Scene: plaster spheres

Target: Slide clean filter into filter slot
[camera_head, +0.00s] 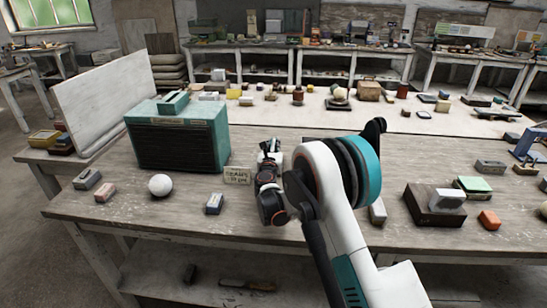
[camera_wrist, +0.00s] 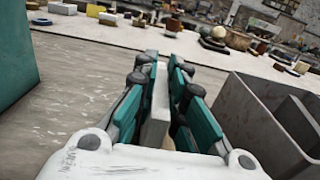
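The teal machine (camera_head: 180,140) with a dark grille stands on the left of the front bench, with a teal raised part (camera_head: 173,103) on its top. Its side also shows at the left edge of the wrist view (camera_wrist: 14,55). I cannot make out a filter slot. My gripper (camera_head: 270,150) is right of the machine, partly hidden by my arm. In the wrist view my gripper (camera_wrist: 165,90) has a thin pale slab, apparently the clean filter (camera_wrist: 157,110), upright between its teal fingers. The fingers look closed on it.
A grey open box (camera_wrist: 240,95) with dark slabs stands right of my gripper. A small card (camera_head: 238,176) reading "CLEAN" is beside the machine.

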